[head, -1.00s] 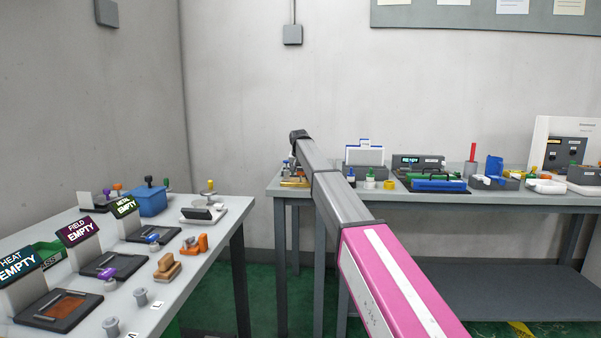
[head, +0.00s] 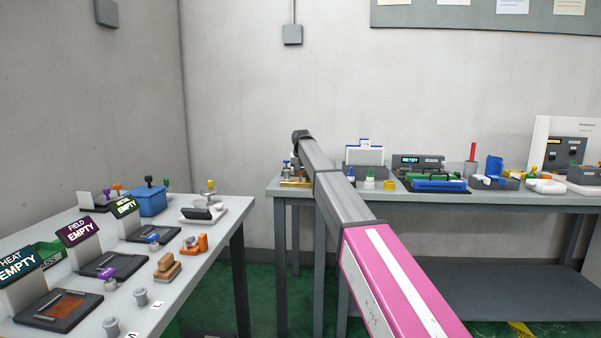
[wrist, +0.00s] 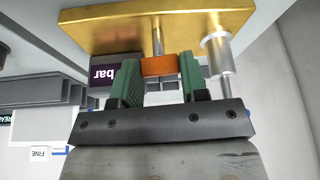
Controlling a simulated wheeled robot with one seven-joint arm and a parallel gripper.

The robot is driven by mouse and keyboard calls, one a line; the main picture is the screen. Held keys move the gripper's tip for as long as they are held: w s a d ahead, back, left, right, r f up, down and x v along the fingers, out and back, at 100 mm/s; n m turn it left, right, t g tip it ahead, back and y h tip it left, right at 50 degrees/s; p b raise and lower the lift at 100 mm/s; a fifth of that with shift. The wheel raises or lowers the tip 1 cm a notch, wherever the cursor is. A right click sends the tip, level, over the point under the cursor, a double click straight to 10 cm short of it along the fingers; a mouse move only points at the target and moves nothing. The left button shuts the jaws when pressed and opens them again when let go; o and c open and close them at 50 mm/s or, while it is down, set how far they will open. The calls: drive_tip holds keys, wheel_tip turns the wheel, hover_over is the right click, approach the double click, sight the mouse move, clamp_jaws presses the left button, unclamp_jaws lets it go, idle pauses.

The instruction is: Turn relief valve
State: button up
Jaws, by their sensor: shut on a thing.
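In the wrist view, my gripper (wrist: 158,75) has its two green finger pads closed on both sides of an orange valve handle (wrist: 158,66). The handle sits on a thin metal stem that runs to a gold plate (wrist: 110,33). A silver cylinder (wrist: 216,58) on a rod stands just right of the handle. In the head view, the gold plate (head: 296,184) lies at the left end of the back table. My arm covers part of it, and the grip on the handle cannot be made out there.
The back table (head: 440,198) also holds a grey box with white cards (head: 364,158), a green-and-blue device (head: 438,185) and several small items right of my arm. A left table (head: 218,232) carries stands with signs and a blue box (head: 151,201).

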drive_tip(key=n+y, duration=0.1)
drive_tip(key=n, duration=0.2)
drive_tip(key=n+g+y, duration=0.1)
drive_tip(key=n, duration=0.3)
drive_tip(key=shift+w+d+y, duration=0.1)
drive_tip(key=shift+d+y, duration=0.1)
drive_tip(key=shift+y, duration=0.1)
drive_tip(key=n+g+y, duration=0.1)
drive_tip(key=n, duration=0.2)
drive_tip(key=shift+w+n, duration=0.1)
drive_tip(key=shift+n, duration=0.3)
drive_tip(key=shift+d+n+g+y, duration=0.15)
drive_tip(key=shift+n+g, duration=0.25)
drive_tip(key=shift+n, duration=0.6)
drive_tip(key=shift+a+n+g+y, duration=0.15)
drive_tip(key=shift+n+g, duration=0.25)
drive_tip(key=shift+n, duration=0.6)
drive_tip(key=shift+d, duration=0.1)
drive_tip(key=o, duration=0.9)
drive_tip(key=shift+w, duration=0.15)
